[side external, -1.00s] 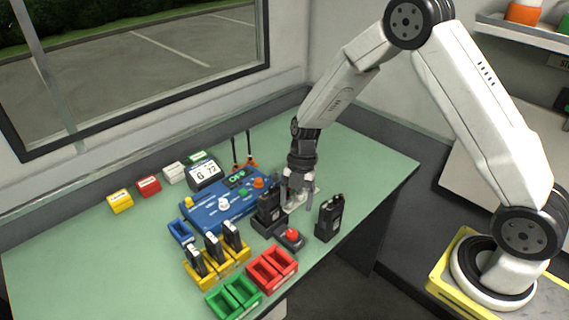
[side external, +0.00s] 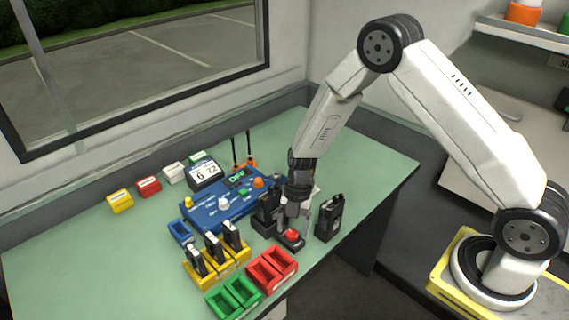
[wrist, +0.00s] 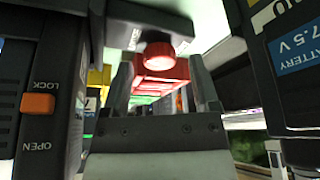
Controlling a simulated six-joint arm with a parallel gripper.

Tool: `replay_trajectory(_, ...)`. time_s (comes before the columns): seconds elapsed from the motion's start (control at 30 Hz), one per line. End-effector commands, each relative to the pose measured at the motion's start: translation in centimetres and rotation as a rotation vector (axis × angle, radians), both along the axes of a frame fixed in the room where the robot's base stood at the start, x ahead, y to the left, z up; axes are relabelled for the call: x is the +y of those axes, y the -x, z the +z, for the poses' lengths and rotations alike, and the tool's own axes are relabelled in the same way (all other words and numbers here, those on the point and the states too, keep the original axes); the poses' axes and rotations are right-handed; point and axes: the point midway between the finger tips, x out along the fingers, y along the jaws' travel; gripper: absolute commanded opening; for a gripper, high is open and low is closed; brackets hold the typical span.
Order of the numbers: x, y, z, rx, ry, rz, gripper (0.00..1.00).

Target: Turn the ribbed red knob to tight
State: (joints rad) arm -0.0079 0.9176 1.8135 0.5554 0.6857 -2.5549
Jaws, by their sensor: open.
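The ribbed red knob (side external: 292,235) sits on a small dark base (side external: 290,243) on the green table, between the black radios and the red bin. In the wrist view the knob (wrist: 159,56) shows at upper middle, on its dark block. My gripper (side external: 292,222) points down just above the knob, partly hiding it from the side. In the wrist view my gripper (wrist: 161,85) is open, with its two fingers apart and the knob seen between and beyond them. I cannot tell whether a finger touches it.
A black radio (side external: 267,205) stands close left of my gripper and a black battery-like unit (side external: 329,218) close right. A red bin (side external: 271,270), green bin (side external: 233,297) and yellow charger rack (side external: 216,262) lie in front. A blue console (side external: 211,216) is at left.

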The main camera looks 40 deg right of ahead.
Motion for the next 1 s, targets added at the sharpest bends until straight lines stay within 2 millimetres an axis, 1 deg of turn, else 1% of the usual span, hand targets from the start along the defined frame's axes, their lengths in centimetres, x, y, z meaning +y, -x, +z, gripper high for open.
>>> replay_trajectory(0.13, 0.21, 0.12, -0.57, 0.0, 0.0, 0.001, 0.78)
replay_trajectory(0.4, 0.23, 0.12, -0.64, 0.0, 0.001, 0.0, 0.78)
replay_trajectory(0.43, 0.23, 0.12, -0.64, 0.0, 0.001, 0.0, 0.71)
replay_trajectory(0.47, 0.23, 0.12, -0.64, 0.0, 0.001, 0.0, 0.62)
replay_trajectory(0.5, 0.22, 0.11, -0.63, 0.0, 0.001, 0.0, 0.49)
replay_trajectory(0.57, 0.22, 0.11, -0.63, 0.0, 0.001, 0.0, 0.3)
replay_trajectory(0.6, 0.22, 0.11, -0.63, 0.0, 0.001, 0.0, 0.17)
replay_trajectory(0.67, 0.21, 0.12, -0.62, 0.0, 0.001, 0.0, 0.0)
replay_trajectory(0.87, 0.21, 0.13, -0.61, 0.0, 0.0, -0.015, 0.0)
replay_trajectory(1.0, 0.21, 0.15, -0.58, -0.001, -0.002, -0.087, 0.0)
